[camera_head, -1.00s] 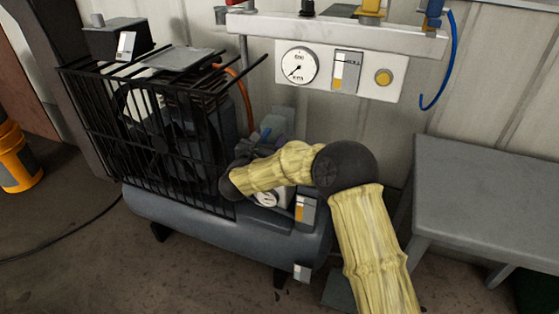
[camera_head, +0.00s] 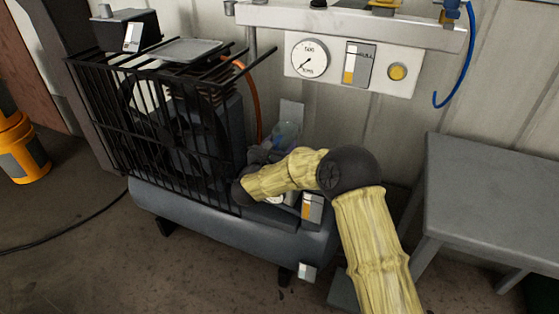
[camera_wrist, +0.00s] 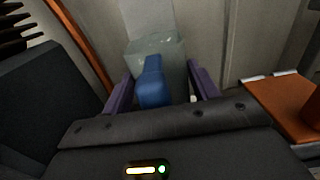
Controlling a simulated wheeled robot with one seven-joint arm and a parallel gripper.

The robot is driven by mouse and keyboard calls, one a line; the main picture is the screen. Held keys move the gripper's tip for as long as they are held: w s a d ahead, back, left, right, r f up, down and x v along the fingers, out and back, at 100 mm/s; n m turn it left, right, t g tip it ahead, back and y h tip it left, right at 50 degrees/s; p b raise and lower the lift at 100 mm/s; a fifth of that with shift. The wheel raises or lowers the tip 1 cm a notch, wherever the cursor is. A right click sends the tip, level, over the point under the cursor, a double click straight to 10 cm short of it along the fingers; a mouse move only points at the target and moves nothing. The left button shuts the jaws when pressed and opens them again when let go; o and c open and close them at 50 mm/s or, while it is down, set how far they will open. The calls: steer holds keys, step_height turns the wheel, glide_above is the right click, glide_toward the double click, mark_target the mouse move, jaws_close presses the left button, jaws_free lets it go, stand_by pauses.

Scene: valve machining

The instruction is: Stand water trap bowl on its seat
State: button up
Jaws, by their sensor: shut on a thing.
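The water trap bowl (camera_wrist: 172,56) looks like a clear, greyish cup in the wrist view. It sits between the two purple fingers of my gripper (camera_wrist: 160,70), which is shut on it. A blue rounded piece (camera_wrist: 152,85) shows at the bowl's near side; I cannot tell whether it is inside or in front. In the head view the bowl (camera_head: 288,133) shows as a small clear bluish shape behind my arm, above the compressor tank. My forearm and wrist hide the gripper's contact. I cannot make out the seat, nor whether the bowl touches anything below.
The compressor's black wire cage (camera_head: 150,130) stands close on the left, with an orange hose (camera_head: 257,100) behind it. The blue-grey tank (camera_head: 220,230) lies below. A gauge panel (camera_head: 350,65) hangs on the wall above. A grey bench (camera_head: 500,190) stands at right.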

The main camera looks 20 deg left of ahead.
steer(key=shift+s+a, duration=0.15)
steer(key=shift+a, duration=0.05)
steer(key=shift+a+f, duration=0.1)
steer(key=shift+f, duration=0.1)
step_height(320, 180, down, 4)
steer(key=shift+s+b, duration=0.1)
steer(key=shift+b, duration=0.75)
steer(key=shift+f, duration=0.2)
steer(key=shift+f, duration=0.1)
steer(key=o, duration=1.1)
